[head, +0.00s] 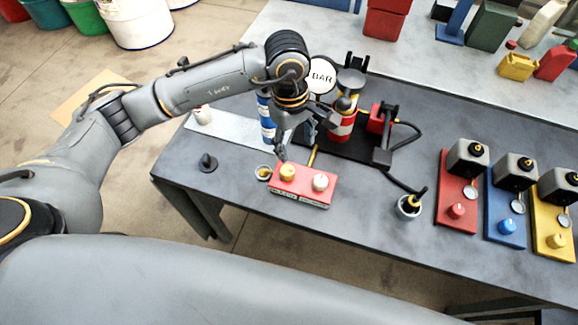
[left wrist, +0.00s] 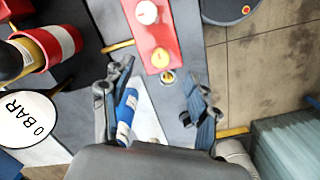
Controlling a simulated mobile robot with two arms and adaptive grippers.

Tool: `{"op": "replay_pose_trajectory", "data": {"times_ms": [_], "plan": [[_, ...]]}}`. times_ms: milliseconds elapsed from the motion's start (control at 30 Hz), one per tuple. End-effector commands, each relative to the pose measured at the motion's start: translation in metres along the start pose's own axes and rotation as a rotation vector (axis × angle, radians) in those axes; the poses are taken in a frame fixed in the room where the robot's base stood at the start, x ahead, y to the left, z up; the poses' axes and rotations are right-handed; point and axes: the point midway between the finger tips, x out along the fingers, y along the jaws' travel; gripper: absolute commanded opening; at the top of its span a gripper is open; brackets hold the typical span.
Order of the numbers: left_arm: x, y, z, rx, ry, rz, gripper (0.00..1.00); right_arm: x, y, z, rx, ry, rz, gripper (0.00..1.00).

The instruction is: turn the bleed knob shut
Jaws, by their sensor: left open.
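A red block (head: 302,198) on the dark table carries a yellow knob (head: 288,172) and a white knob (head: 320,182). The label on its front is too small to read, so I cannot tell which is the bleed knob. My left gripper (head: 304,136) is open and empty, above and behind the block's yellow-knob end. In the left wrist view, the yellow knob (left wrist: 160,58) lies just beyond the gap between the open fingers (left wrist: 158,84), not between them. The white knob (left wrist: 147,13) is farther off. My right gripper is not in view.
A round sign (head: 321,76) reads "0 BAR" in the wrist view. A red-and-white cylinder (head: 341,124) and a blue-and-white bottle (head: 266,118) stand close to the gripper. Red, blue and yellow (head: 548,222) panels stand right.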

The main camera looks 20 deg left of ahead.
Motion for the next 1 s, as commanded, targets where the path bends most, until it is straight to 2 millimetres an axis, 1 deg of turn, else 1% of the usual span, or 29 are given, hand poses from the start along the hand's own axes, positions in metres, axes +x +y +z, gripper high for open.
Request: {"op": "replay_pose_trajectory", "data": {"times_ms": [33, 100, 167, 267, 367, 700, 833, 1000], "plan": [[-0.003, -0.003, -0.012, 0.006, 0.047, -0.018, 0.60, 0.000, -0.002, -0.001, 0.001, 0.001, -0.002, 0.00], [-0.004, -0.005, -0.020, 0.008, 0.081, -0.034, 0.60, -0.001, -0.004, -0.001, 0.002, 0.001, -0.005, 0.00], [-0.002, -0.007, -0.023, 0.008, 0.089, -0.040, 0.60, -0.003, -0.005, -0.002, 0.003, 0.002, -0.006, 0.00], [0.009, -0.007, -0.023, 0.008, 0.087, -0.042, 0.60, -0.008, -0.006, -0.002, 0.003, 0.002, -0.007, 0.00], [0.026, -0.009, -0.024, 0.007, 0.085, -0.045, 0.60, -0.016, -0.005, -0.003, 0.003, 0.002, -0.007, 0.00], [0.097, -0.011, -0.029, 0.006, 0.083, -0.042, 0.60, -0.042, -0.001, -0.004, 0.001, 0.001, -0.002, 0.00], [0.116, -0.011, -0.030, 0.006, 0.083, -0.039, 0.60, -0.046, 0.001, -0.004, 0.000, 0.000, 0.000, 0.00], [0.130, -0.011, -0.032, 0.008, 0.085, -0.038, 0.60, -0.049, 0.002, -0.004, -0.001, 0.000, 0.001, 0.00]]}}
